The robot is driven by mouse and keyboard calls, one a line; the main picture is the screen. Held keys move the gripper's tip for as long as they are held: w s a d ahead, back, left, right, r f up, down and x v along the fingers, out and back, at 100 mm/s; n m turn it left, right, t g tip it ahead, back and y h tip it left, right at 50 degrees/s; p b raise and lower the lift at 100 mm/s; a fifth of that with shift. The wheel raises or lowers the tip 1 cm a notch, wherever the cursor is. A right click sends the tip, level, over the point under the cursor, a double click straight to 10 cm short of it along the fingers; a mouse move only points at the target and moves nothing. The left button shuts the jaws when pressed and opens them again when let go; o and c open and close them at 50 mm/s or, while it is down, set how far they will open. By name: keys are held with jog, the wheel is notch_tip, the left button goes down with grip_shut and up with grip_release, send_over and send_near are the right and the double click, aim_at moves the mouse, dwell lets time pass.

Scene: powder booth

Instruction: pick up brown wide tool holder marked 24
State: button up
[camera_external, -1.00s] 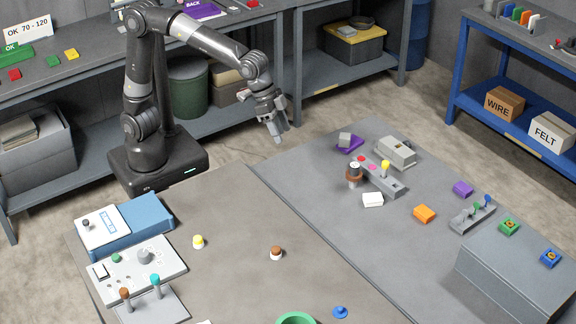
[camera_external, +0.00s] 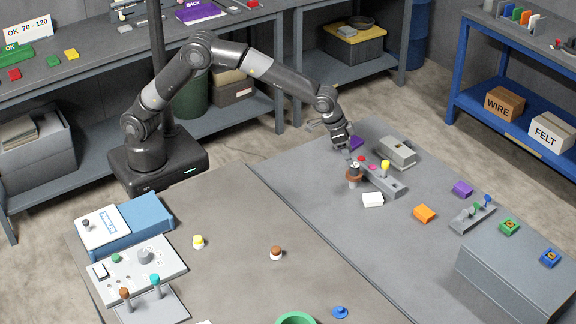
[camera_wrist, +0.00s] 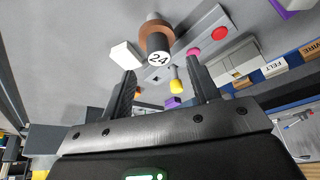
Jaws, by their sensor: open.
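The brown wide tool holder marked 24 (camera_external: 354,175) stands upright on the grey right-hand table, beside the left end of a grey bar. In the wrist view the brown holder (camera_wrist: 155,38) shows its white and black top marked 24, ahead of and between my fingers. My gripper (camera_external: 345,150) is open and empty, just behind and above the holder. In the wrist view my gripper's two fingers (camera_wrist: 162,82) are spread apart, and the holder is apart from both.
The grey bar (camera_external: 396,189) with pink, red and yellow pieces lies right of the holder. A white block (camera_external: 373,200) is in front of it. A grey box-shaped device (camera_external: 397,151) and a purple piece (camera_external: 357,143) are behind. An orange block (camera_external: 424,214) sits further right.

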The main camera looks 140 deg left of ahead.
aim_at(355, 165)
jog(key=x, duration=0.6)
jog(key=shift+w+a+f, duration=0.15)
jog(key=shift+w+f, duration=0.1)
jog(key=shift+c, duration=0.3)
jog(key=c, duration=0.7)
jog(key=shift+c, duration=0.6)
jog(key=shift+r, duration=0.15)
